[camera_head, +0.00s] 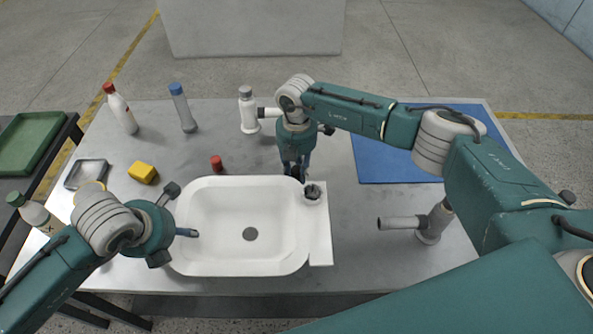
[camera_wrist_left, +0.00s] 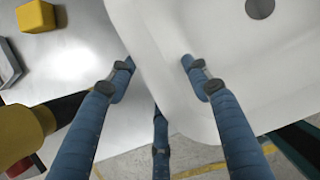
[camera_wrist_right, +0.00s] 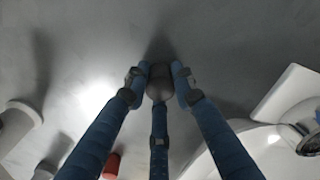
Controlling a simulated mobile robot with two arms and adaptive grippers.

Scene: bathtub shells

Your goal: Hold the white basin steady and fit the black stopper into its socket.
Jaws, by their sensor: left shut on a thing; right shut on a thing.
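The white basin (camera_head: 208,245) lies on the grey table, with a dark drain hole (camera_head: 250,234) in its floor. Its right ledge carries a round socket (camera_head: 313,192) with a dark inside, which also shows in the right wrist view (camera_wrist_right: 310,143). My left gripper (camera_wrist_left: 157,70) is shut on the basin's left wall, a finger on each side. My right gripper (camera_head: 295,170) is shut on the black stopper (camera_wrist_right: 160,80), pointing down by the basin's back right corner. The stopper is apart from the socket, left of and behind it in the head view. My fingers partly hide it.
A red cap (camera_head: 216,163), a yellow block (camera_head: 143,172) and a metal tray (camera_head: 86,174) lie behind and left of the basin. Several bottles, including a blue-capped one (camera_head: 183,108), stand at the back.

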